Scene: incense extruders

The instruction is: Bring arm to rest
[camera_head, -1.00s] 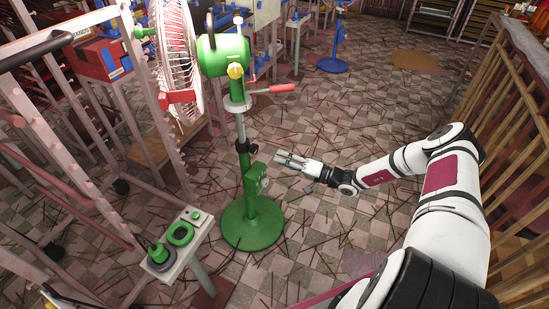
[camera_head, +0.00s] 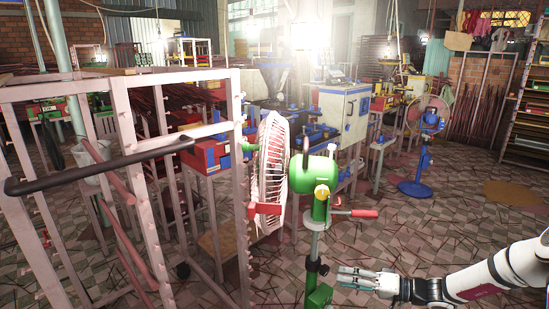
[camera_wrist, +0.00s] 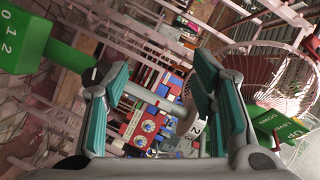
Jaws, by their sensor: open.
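My gripper (camera_head: 358,279) is at the lower right of the head view, stretched out to the left from my white arm. It is empty, and its fingertips point toward the pole of the green fan (camera_head: 318,190). The fan's green parts show there too, a block marked with numbers (camera_wrist: 28,38) at the upper left and one with UP and DOWN labels (camera_wrist: 285,125) at the right. I cannot tell from the head view whether the gripper touches the fan.
A pinkish metal rack (camera_head: 235,190) with a dark handle stands on the left. A blue fan (camera_head: 425,150) stands farther back right. A blue and white machine (camera_head: 345,115) is behind the green fan. The tiled floor (camera_head: 450,225) on the right is mostly open, strewn with thin sticks.

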